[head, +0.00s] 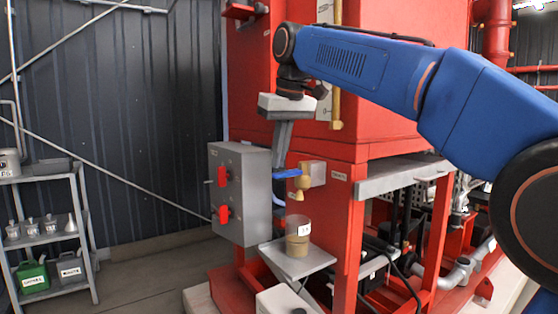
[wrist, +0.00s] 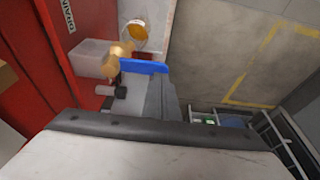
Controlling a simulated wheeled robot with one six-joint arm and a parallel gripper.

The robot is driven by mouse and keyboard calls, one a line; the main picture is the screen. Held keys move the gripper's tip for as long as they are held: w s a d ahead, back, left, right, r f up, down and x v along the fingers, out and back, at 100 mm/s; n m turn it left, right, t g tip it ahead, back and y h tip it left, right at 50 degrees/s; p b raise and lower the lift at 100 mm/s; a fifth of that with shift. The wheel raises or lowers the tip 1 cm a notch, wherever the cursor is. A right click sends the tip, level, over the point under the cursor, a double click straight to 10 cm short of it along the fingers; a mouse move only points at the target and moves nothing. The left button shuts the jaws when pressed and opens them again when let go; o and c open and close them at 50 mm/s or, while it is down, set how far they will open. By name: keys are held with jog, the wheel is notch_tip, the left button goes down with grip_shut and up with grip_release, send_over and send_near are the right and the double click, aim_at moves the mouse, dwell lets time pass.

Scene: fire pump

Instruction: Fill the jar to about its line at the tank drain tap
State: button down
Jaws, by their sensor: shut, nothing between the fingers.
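The brass drain tap (head: 303,182) sticks out of the red tank's lower side, with a blue lever (head: 287,173) pointing left. The jar (head: 297,236) stands upright on a small grey shelf (head: 318,258) under the spout. It is clear above and brownish in its lower part, with a white label; I cannot make out its line. In the wrist view the jar (wrist: 137,31) shows amber inside, beyond the tap (wrist: 117,62). My gripper (head: 278,163) points down, shut and empty, its tips beside the lever (wrist: 143,67); I cannot tell whether they touch. No stream is clearly visible.
A grey control box (head: 240,192) with red handles stands close left of the tap and shelf. A grey rack (head: 45,240) with cans and small vessels is at far left. The floor between rack and pump is clear. Red frame posts stand right of the shelf.

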jog(key=shift+f, duration=0.5)
jog(key=shift+f, duration=0.1)
